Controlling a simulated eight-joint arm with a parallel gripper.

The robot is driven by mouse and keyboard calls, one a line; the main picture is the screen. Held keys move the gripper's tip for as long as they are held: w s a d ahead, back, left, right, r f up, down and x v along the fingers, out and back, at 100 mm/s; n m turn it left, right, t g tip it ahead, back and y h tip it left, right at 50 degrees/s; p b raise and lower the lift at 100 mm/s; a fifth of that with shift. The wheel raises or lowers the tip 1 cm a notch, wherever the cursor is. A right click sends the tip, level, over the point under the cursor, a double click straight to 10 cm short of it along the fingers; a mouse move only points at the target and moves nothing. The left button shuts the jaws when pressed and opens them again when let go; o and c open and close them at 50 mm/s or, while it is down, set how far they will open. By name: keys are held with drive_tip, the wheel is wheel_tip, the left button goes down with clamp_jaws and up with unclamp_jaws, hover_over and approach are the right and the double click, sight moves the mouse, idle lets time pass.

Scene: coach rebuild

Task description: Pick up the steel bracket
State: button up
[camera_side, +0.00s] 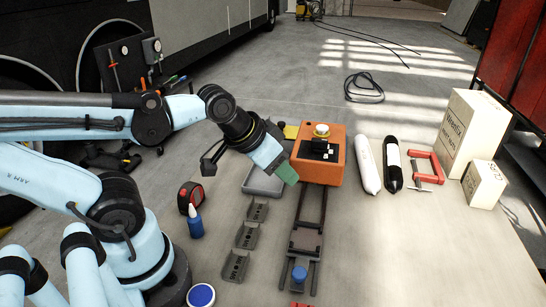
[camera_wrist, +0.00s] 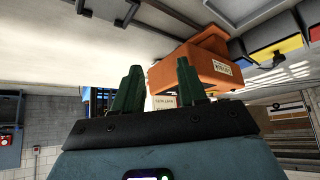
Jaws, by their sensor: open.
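Three grey angled metal brackets lie in a row on the table in the side view: a far one (camera_side: 257,211), a middle one (camera_side: 247,236) and a near one (camera_side: 235,266). I cannot tell which one is the steel bracket. My gripper (camera_side: 286,174) is above and beyond the row, beside the orange box. Its green fingers are spread and empty in the wrist view (camera_wrist: 157,85). No bracket can be made out in the wrist view.
The orange box (camera_side: 320,171) stands close right of my gripper, with a dark rail (camera_side: 306,243) running from it. Right foreground is clear.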

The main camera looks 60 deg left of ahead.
drive_tip(key=shift+c, duration=0.8)
drive_tip(key=n+g, duration=0.7)
drive_tip(key=n, duration=0.2)
hover_over(244, 264)
drive_tip(key=f, duration=0.1)
drive_tip(key=shift+w+d+f, duration=0.1)
drive_tip(key=shift+d+f, duration=0.05)
drive_tip(key=shift+f, duration=3.5)
drive_tip(key=shift+f, duration=0.1)
drive_tip(key=shift+f, duration=2.4)
